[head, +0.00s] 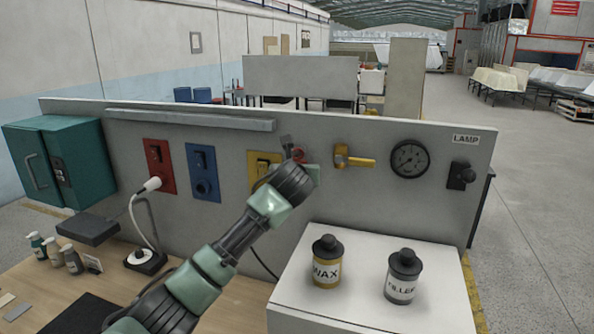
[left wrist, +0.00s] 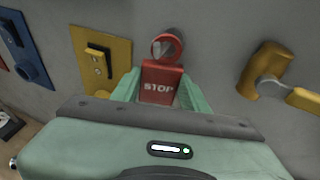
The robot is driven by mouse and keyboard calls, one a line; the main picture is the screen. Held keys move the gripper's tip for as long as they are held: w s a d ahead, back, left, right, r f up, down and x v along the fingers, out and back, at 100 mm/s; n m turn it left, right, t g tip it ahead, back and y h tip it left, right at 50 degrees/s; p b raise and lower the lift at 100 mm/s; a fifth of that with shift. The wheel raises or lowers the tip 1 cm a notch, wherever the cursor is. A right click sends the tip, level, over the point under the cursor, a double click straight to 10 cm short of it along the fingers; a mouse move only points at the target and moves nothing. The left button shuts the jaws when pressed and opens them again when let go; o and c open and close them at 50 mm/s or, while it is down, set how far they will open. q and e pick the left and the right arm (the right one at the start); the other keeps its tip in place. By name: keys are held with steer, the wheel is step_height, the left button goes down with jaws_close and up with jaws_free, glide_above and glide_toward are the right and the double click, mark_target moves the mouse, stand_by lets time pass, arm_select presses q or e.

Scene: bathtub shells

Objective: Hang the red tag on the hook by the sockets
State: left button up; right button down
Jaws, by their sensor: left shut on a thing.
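The red tag (left wrist: 158,86) reads STOP and has a red ring on top. My left gripper (left wrist: 158,92) is shut on it, its green fingers on both sides of the tag, close to the grey panel. In the head view my wrist hides most of the tag; only its red ring (head: 298,155) shows. The grey hook (head: 287,142) is on the panel right of the yellow socket (head: 262,160). In the left wrist view the ring overlaps the hook; I cannot tell if it is around it. Red (head: 159,166) and blue (head: 202,172) sockets are further left. My right gripper is not in view.
WAX (head: 327,262) and FILLER (head: 402,277) bottles stand on a white box (head: 350,308). A teal cabinet (head: 60,160) is at the left.

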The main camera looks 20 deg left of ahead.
arm_select(q)
steer(key=o, duration=1.5)
steer(key=shift+c, duration=0.2)
steer(key=shift+s, duration=0.1)
